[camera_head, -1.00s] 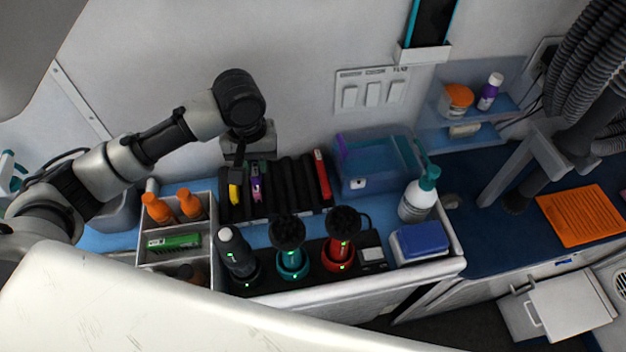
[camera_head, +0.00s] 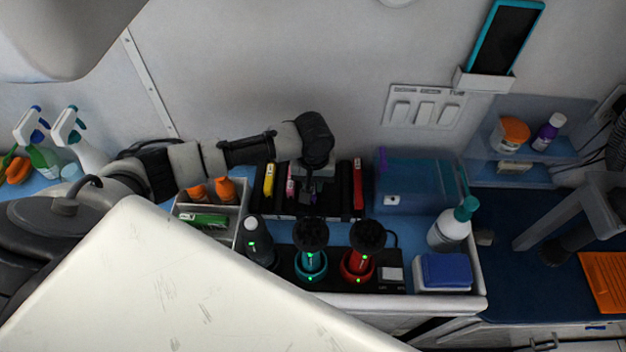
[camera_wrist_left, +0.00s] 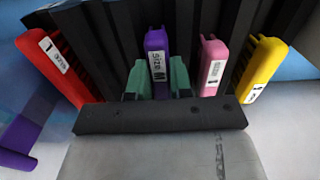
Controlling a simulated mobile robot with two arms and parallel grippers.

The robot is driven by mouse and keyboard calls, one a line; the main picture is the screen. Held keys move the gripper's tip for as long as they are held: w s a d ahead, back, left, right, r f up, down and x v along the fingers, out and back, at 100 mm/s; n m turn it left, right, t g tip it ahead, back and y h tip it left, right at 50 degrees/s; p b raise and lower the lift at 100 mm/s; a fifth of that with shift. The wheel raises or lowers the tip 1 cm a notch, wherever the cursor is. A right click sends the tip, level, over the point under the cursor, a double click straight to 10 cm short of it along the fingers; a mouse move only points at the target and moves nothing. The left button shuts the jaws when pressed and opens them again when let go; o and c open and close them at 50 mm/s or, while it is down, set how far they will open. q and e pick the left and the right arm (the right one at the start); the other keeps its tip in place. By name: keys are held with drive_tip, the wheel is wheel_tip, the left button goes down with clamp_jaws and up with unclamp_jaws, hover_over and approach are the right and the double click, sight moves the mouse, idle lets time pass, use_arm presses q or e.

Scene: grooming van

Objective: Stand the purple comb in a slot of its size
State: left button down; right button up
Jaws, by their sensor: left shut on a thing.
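The purple comb (camera_wrist_left: 156,42), with a white size label, is held between the green fingertips of my left gripper (camera_wrist_left: 157,80) in the left wrist view. The comb lines up with the dark dividers of the black slotted rack (camera_wrist_left: 208,16); how deep it sits between them I cannot tell. In the head view my left gripper (camera_head: 312,190) is over the middle of the rack (camera_head: 335,205) and mostly hides the comb. A pink comb (camera_wrist_left: 211,65) and a yellow comb (camera_wrist_left: 262,68) stand to one side, a red comb (camera_wrist_left: 53,68) to the other. My right gripper is out of view.
In front of the rack stand a dark clipper (camera_head: 257,240) and two round-headed tools in a teal cup (camera_head: 310,265) and a red cup (camera_head: 357,265). A blue translucent box (camera_head: 420,190) is right of the rack. A divided tray (camera_head: 240,215) with orange-capped bottles is left.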

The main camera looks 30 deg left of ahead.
use_arm(q)
drive_tip(key=shift+d+f, duration=0.1)
drive_tip(key=c, duration=1.1)
unclamp_jaws()
drive_tip(key=shift+o, duration=0.4)
wheel_tip(320, 180, up, 12)
drive_tip(key=b, duration=0.1)
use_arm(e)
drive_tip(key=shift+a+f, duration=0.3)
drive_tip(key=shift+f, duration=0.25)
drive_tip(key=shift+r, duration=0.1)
